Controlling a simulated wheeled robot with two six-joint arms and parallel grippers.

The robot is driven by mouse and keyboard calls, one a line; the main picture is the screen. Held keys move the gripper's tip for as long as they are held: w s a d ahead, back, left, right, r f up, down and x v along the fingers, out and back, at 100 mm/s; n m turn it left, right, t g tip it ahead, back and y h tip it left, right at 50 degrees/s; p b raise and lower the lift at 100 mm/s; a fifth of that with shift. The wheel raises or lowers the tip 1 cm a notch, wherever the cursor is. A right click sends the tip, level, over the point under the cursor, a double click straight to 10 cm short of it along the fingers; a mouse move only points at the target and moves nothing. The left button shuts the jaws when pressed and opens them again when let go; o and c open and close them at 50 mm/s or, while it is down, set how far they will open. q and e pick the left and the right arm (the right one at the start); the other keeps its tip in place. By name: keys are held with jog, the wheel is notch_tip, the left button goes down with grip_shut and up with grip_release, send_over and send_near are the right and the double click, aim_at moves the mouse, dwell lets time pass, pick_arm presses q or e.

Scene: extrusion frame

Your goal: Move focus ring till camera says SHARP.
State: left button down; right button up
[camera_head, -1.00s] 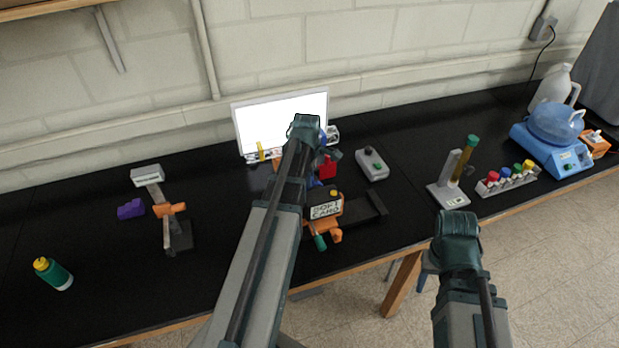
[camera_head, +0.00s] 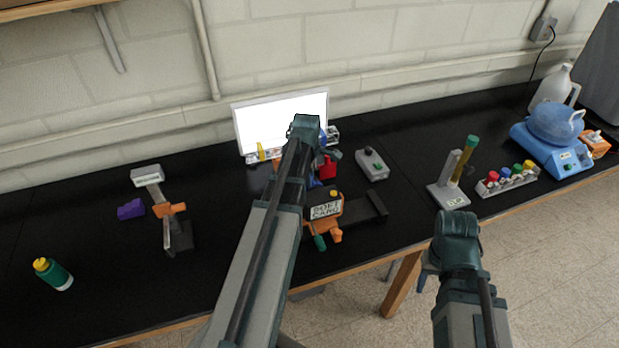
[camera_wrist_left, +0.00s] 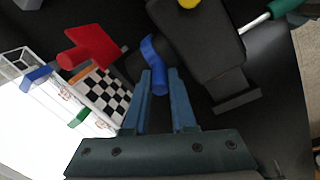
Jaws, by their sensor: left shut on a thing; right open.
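The black camera (camera_head: 322,197) stands on the bench in the middle of the head view. Its white label display (camera_head: 325,210) carries small dark text; the top line seems to read SOFT. In the left wrist view the camera body (camera_wrist_left: 200,40) is at the upper middle, with a blue focus ring lever (camera_wrist_left: 152,52) on its lens. My left gripper (camera_wrist_left: 161,84) is shut on the lever's end, between its blue fingers. In the head view my left arm hides most of the ring. My right gripper (camera_head: 459,226) is over the bench's front edge, open and empty, its fingertips hidden.
A red block (camera_head: 327,168) and a checkered chart (camera_wrist_left: 105,92) are near the lens. A bright white panel (camera_head: 282,118) stands behind. A grey box with a green button (camera_head: 372,164) is to the right.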

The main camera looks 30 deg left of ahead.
dwell(0.3)
pick_arm(q)
jog(key=shift+w+d+g+y, duration=0.3)
jog(key=shift+w+g+y, duration=0.2)
jog(key=shift+g, duration=0.1)
jog(key=shift+w+d+g+y, duration=0.15)
jog(key=shift+d+g+y, duration=0.05)
jog(key=shift+g+y, duration=0.1)
jog(key=shift+r, duration=0.1)
jog(key=c, duration=1)
grip_release()
